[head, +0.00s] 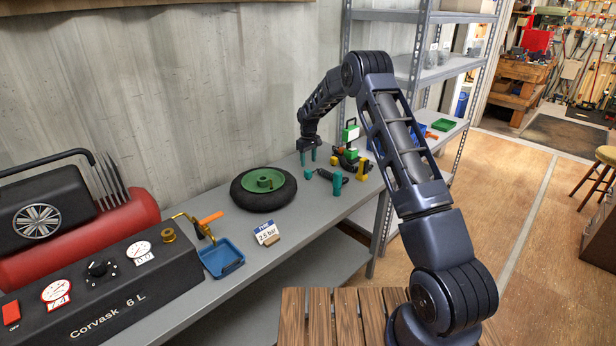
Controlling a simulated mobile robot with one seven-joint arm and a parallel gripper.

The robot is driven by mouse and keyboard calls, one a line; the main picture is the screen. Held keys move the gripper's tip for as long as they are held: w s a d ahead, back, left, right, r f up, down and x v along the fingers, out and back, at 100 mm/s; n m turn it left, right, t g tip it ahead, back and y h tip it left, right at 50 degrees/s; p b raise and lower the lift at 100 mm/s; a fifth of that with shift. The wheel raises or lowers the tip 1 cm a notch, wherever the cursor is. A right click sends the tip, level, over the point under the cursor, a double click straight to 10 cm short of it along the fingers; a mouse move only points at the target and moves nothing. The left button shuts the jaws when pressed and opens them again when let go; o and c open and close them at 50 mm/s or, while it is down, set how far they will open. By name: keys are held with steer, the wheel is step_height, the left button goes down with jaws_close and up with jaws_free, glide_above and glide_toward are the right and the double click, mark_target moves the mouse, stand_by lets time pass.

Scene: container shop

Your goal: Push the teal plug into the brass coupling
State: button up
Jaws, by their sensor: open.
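My gripper (308,157) points down over the back of the grey bench, right of the tyre. A teal upright cylinder (337,184), which looks like the teal plug, stands nearer the bench's front edge, to the right of and in front of my gripper. A dark piece with teal ends (325,175) lies beside it; whether they are joined is too small to tell. The brass coupling (168,233) sits on top of the black compressor housing at left, far from my gripper. Its opening is not clear.
A black tyre with a green hub (264,189) lies between the coupling and my gripper. A brass tap with orange handle (204,226), a blue tray (222,260) and a "2.5 bar" sign (267,234) stand in front. A green and yellow device (350,153) is close right of my gripper.

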mark_target(308, 171)
steer(key=shift+f, duration=0.85)
steer(key=shift+f, duration=0.1)
steer(key=f, duration=0.5)
steer(key=shift+s+a, duration=0.1)
steer(key=shift+s, duration=0.15)
steer(key=shift+c, duration=0.4)
steer(key=c, duration=0.9)
